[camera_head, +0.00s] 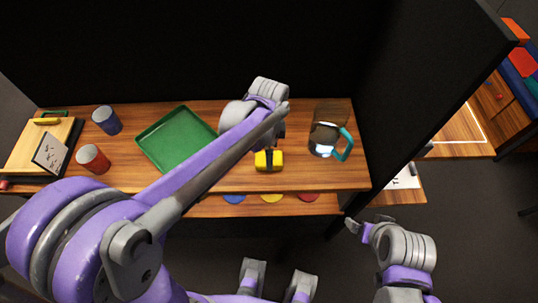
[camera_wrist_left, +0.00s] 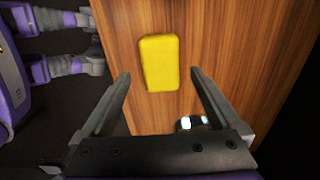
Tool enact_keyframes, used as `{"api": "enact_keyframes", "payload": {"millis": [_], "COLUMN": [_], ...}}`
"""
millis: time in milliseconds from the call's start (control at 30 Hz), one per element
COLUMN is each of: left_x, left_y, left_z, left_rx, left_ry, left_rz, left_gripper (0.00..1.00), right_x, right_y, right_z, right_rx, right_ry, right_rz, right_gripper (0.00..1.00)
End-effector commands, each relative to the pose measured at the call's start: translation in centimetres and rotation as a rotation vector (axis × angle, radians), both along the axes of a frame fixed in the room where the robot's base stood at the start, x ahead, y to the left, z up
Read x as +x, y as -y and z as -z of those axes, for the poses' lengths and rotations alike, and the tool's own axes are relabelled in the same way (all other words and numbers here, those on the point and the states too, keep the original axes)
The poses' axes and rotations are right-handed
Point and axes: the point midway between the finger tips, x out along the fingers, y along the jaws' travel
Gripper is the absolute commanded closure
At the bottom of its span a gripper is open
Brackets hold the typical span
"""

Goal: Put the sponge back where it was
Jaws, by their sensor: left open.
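The yellow sponge (camera_head: 269,160) lies on the wooden shelf top, right of the green tray (camera_head: 150,140). In the left wrist view the sponge (camera_wrist_left: 159,60) appears as a whole yellow block on bare wood. My left gripper (camera_wrist_left: 159,73) is open, with one finger on each side of the sponge's near part in that view. I cannot tell its height above the wood. In the head view the left wrist hides much of this gripper. My right gripper (camera_head: 357,228) is low at the right, away from the shelf; its jaw opening is unclear.
A clear jug (camera_head: 328,133) with a teal handle stands right of the sponge. A blue cup (camera_head: 107,120), a red cup (camera_head: 93,159) and a wooden board (camera_head: 30,148) are at the left. Coloured discs (camera_head: 271,197) show on a lower level. A dark partition (camera_head: 420,90) bounds the right side.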

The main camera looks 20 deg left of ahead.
Motion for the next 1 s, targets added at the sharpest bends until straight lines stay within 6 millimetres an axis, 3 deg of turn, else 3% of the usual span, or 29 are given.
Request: {"api": "enact_keyframes", "payload": {"millis": [100,300,633,767,1000], "left_x": [0.0,0.0,-0.7,-3.4,-10.6], "left_y": [0.0,0.0,-0.4,-1.8,-5.0], "left_z": [-2.9,-6.2,-7.5,-7.4,-5.2], "left_rx": [0.0,0.0,-0.002,-0.022,-0.135], "left_ry": [0.0,0.0,0.017,0.084,0.267], "left_rz": [0.0,0.0,-0.049,-0.25,-0.83], "left_gripper": [0.03,0.03,0.03,0.03,0.03], "right_x": [0.1,0.1,0.2,0.2,0.2], "right_y": [0.0,0.0,0.0,0.0,0.0], "right_z": [-0.4,-0.8,-0.9,-0.9,-0.9], "right_rx": [0.0,0.0,0.0,0.0,0.0], "right_ry": [0.002,0.003,0.003,0.003,0.003], "right_rz": [0.0,0.0,0.0,0.0,0.0], "right_gripper": [0.0,0.0,0.0,0.0,0.0]}}
